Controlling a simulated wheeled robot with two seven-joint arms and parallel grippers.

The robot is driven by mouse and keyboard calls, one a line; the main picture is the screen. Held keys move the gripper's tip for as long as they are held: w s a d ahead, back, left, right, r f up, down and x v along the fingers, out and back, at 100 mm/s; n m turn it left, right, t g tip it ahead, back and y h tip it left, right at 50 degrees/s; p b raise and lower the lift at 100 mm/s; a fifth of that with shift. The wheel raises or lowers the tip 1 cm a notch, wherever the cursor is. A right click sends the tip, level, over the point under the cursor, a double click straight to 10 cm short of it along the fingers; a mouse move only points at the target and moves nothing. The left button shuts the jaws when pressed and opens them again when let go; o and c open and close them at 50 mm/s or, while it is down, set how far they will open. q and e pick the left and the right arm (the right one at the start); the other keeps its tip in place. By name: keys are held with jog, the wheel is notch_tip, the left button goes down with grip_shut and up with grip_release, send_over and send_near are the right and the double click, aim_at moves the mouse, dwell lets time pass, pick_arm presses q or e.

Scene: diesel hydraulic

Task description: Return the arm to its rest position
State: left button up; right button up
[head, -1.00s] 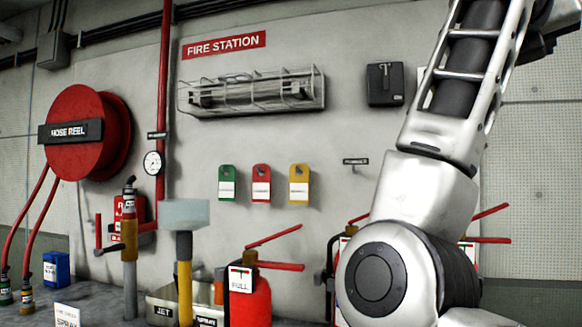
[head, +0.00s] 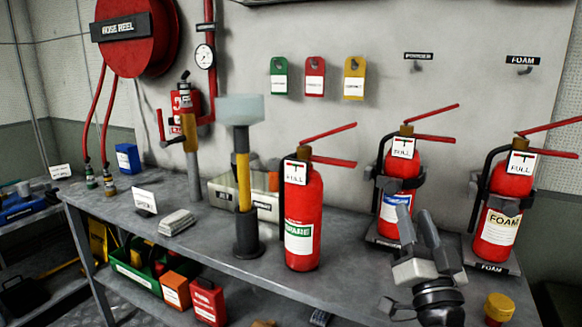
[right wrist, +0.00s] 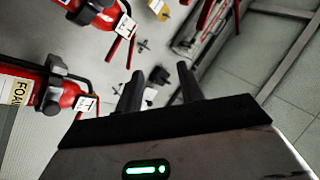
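My right gripper (head: 416,216) is at the lower right of the head view, at the front of the grey workbench (head: 345,255), with its fingers pointing up. In the right wrist view its two dark fingers (right wrist: 160,80) stand apart with nothing between them. In the head view it overlaps the lower part of the blue-labelled extinguisher (head: 393,205); contact cannot be told. The FOAM extinguisher (head: 496,228) stands to its right and also shows at the left of the right wrist view (right wrist: 20,92). My left gripper is not in view.
A red SPARE extinguisher (head: 302,222) stands on the bench, left of the gripper. A yellow-handled mallet (head: 243,180) stands upright in a dark holder. A yellow-topped item (head: 498,307) is low at the right. The bench front between SPARE extinguisher and gripper is clear.

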jog(key=s+a+f+n+g+y, duration=0.1)
jog(key=s+a+f+n+g, duration=0.15)
jog(key=f, duration=0.35)
jog(key=s+a+f+n+g+y, duration=0.1)
jog(key=s+a+f+g+y, duration=0.15)
jog(key=f, duration=0.35)
jog(key=s+a+f+n+g+y, duration=0.1)
jog(key=s+f+n+g, duration=0.1)
jog(key=s+f, duration=0.3)
jog(key=s+a+f+n+g+p, duration=0.1)
jog(key=s+f+g, duration=0.5)
jog(key=s+f, duration=0.6)
jog(key=shift+s+a+f+n+g+p, duration=0.25)
jog(key=shift+a+f+n+g+p, duration=0.1)
jog(key=shift+a+n, duration=0.45)
jog(key=shift+a, duration=0.1)
